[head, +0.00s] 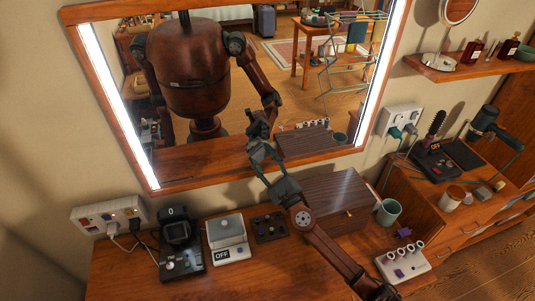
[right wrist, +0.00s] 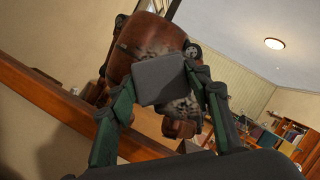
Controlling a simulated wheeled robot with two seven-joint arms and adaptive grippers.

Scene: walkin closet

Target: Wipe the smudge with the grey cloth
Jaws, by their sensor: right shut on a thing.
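My right gripper (head: 262,152) is at the lower part of the mirror (head: 200,135), with its reflection just above it. It also shows in the right wrist view (right wrist: 160,88), its two green fingers closed on the grey cloth (right wrist: 159,78). The cloth looks like a flat grey pad facing the glass; I cannot tell whether it touches. A mottled dark grey smudge (right wrist: 154,38) shows on the mirror above the cloth in the wrist view, with more below it; the cloth hides its middle. In the head view I cannot make out the smudge. My left gripper is not in view.
A wooden box (head: 340,195) stands below the mirror, right of my arm, with a cup (head: 388,212) beside it. A white scale-like device (head: 227,238), a black device (head: 178,245) and a power strip (head: 108,215) are at left. A switch panel (head: 403,262) lies at front right.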

